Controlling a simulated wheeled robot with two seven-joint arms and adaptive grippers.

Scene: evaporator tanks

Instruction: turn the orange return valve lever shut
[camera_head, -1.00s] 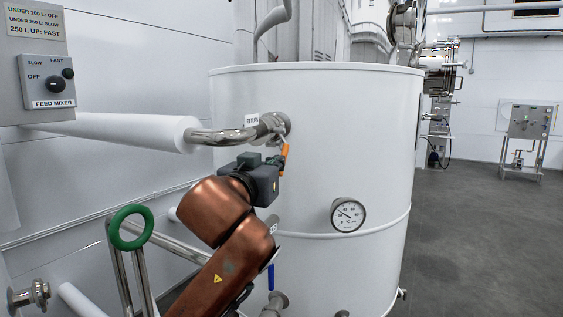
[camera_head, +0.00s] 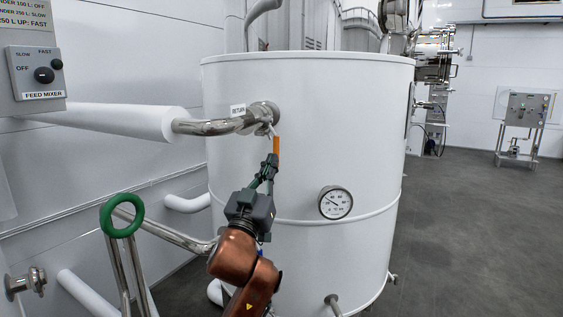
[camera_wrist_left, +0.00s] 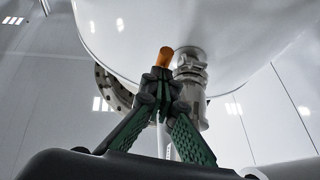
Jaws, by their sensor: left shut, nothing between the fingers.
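The orange return valve lever (camera_head: 276,146) hangs downward below the return valve (camera_head: 266,116) on the white tank (camera_head: 330,120). A "RETURN" label (camera_head: 238,110) is beside the valve. My left gripper (camera_head: 270,161) points up at the lever's lower end, with its fingers together and nothing held between them. In the left wrist view the orange lever end (camera_wrist_left: 166,55) shows just beyond the closed fingertips (camera_wrist_left: 158,78), beside the metal valve fitting (camera_wrist_left: 190,72). Whether the fingertips touch the lever I cannot tell. My right gripper is not in view.
The return pipe (camera_head: 130,121) runs left from the valve. A feed mixer switch box (camera_head: 38,72) is at upper left. A green ring handle (camera_head: 122,215) stands at lower left. A dial gauge (camera_head: 335,202) is on the tank. Open floor (camera_head: 480,230) lies to the right.

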